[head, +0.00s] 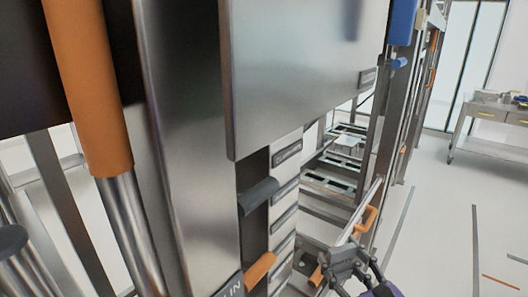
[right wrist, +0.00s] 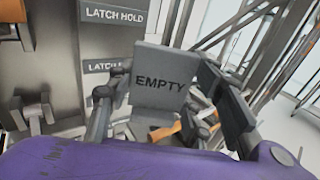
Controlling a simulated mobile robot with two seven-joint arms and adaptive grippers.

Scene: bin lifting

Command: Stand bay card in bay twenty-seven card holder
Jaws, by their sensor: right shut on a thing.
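The bay card (right wrist: 160,80), a grey plate reading "EMPTY", stands between the two fingers of my right gripper (right wrist: 165,105) in the right wrist view. The gripper is shut on it. In the head view my right gripper (head: 348,262) is low, right of the middle, in front of the metal frame. The card's face cannot be made out there. I cannot pick out the bay twenty-seven card holder in either view. My left gripper is not in view.
An orange-topped post (head: 88,85) stands left. Open floor and a bench (head: 492,112) lie right.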

